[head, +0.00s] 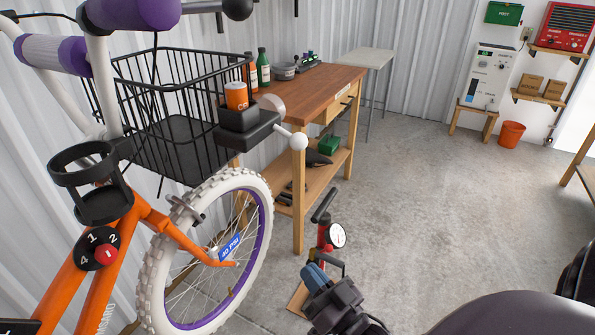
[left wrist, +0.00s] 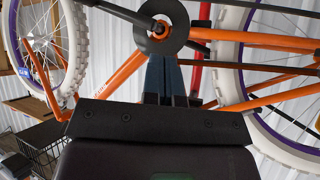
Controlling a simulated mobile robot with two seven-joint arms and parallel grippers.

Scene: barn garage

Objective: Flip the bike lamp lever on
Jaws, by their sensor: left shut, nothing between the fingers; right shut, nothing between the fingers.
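The bike lamp (head: 248,130) is a dark box with a silver dome, mounted at the front of the orange bike beside the wire basket. Its lever ends in a white ball knob (head: 298,141) that sticks out to the right and down. My right gripper (head: 317,276) is shut and empty, well below the knob and near the floor pump. My left gripper (left wrist: 165,75) shows in the left wrist view, shut and empty, in front of the orange bike frame (left wrist: 120,77) and a dark ring-shaped part. The lamp cannot be made out in that view.
The basket (head: 165,100) and front wheel (head: 157,245) stand left of the lamp. A wooden workbench (head: 315,82) stands behind it. A red floor pump (head: 323,235) stands close to my right gripper. The concrete floor (head: 430,190) to the right is open.

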